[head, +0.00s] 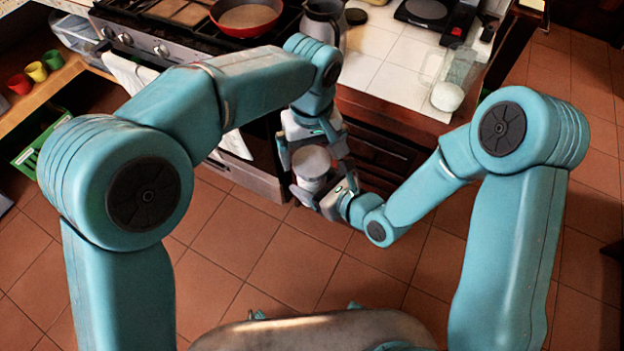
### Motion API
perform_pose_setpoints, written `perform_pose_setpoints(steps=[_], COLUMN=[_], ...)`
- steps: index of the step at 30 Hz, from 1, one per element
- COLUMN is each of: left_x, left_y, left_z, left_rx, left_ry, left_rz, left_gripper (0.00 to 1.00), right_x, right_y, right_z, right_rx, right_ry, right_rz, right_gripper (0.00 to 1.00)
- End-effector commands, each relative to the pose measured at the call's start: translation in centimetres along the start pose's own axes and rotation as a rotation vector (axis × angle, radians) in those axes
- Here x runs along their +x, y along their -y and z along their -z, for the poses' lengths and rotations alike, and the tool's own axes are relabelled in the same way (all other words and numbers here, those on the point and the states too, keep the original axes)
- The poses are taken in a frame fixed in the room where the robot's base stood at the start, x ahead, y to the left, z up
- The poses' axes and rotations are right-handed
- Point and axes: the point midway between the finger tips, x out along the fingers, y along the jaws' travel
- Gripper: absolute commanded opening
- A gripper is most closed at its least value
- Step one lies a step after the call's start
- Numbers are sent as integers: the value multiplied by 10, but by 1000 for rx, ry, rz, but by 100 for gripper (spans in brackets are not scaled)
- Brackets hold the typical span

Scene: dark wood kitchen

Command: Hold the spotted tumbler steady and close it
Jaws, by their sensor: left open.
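A pale cup-shaped object (312,163), which looks like the tumbler, is held in the air in front of the cabinets. Its spots are too small to make out, and I cannot tell whether its pale round top is a lid. My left gripper (312,148) is over its top from the far side, open, with one finger on each side. My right gripper (318,190) reaches in from the right and is shut around the lower part of the tumbler. The fingers hide much of its side.
A stove with a red pan (246,16) stands at the back left. A grey jug (322,22), a scale (428,12) and a clear container by a white ball (447,96) are on the tiled counter (395,80). Small coloured cups (37,71) stand on a left shelf. The floor is clear.

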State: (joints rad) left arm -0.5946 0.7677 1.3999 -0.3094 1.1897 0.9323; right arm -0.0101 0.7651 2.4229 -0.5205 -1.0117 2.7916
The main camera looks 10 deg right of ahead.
Motion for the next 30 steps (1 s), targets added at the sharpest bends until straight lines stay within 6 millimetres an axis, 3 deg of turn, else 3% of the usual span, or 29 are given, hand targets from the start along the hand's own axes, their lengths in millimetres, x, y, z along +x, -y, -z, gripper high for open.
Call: perform_pose_setpoints(steps=[4,13,14,18,23,30], left_x=[10,12,12,12,12,12], left_y=[0,0,0,0,0,0], left_z=[0,0,0,0,0,0], left_rx=[0,0,0,0,6,262], left_ry=[1,0,0,0,0,1], left_rz=[0,0,0,-1,-1,-1], left_gripper=[100,100,94,48,45,45], right_x=[0,0,0,0,0,0], right_y=[0,0,0,0,0,0], right_z=[-1,-1,-1,-1,-1,-1], right_rx=[-1,-1,-1,-1,-1,-1], right_ry=[3,3,3,3,3,2], right_rz=[1,1,1,1,0,0], right_gripper=[0,0,0,0,0,0])
